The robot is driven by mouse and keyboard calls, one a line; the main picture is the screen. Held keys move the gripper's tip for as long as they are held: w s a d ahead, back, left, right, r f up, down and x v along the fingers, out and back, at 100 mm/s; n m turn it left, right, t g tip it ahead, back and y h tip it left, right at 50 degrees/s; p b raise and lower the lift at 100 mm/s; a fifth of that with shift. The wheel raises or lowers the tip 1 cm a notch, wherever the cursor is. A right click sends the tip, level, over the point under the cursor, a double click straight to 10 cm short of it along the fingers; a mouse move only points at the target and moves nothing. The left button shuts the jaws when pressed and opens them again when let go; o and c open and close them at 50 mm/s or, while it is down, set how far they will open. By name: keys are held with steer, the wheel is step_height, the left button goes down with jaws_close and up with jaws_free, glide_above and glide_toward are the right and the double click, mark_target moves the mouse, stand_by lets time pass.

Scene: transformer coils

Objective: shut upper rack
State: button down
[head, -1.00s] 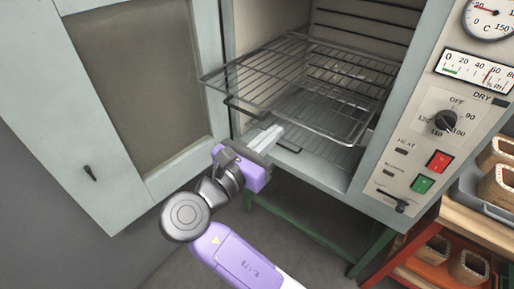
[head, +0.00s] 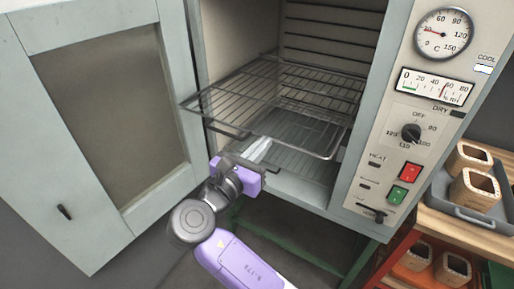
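The upper rack (head: 225,104) is a wire shelf in the open oven, pulled part way out past the front opening. Its front left corner juts toward the open door. A lower rack (head: 298,164) lies deeper inside, below it. My gripper (head: 262,146) is in front of the opening, just below the upper rack's front edge in the picture. Its pale fingers lie close together, look shut and show nothing between them. Whether they touch either rack cannot be told.
The oven door (head: 100,120) stands wide open at the left. The control panel (head: 405,150) with dials and switches borders the opening at the right. A grey tray (head: 478,222) with square coils stands on a wooden-topped bench (head: 440,222) at lower right.

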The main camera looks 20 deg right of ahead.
mark_target(299, 105)
steer(key=p+x, duration=0.3)
steer(key=x, duration=1.8)
steer(key=shift+f, duration=0.1)
steer(key=shift+w+d, duration=0.25)
steer(key=shift+d, duration=0.15)
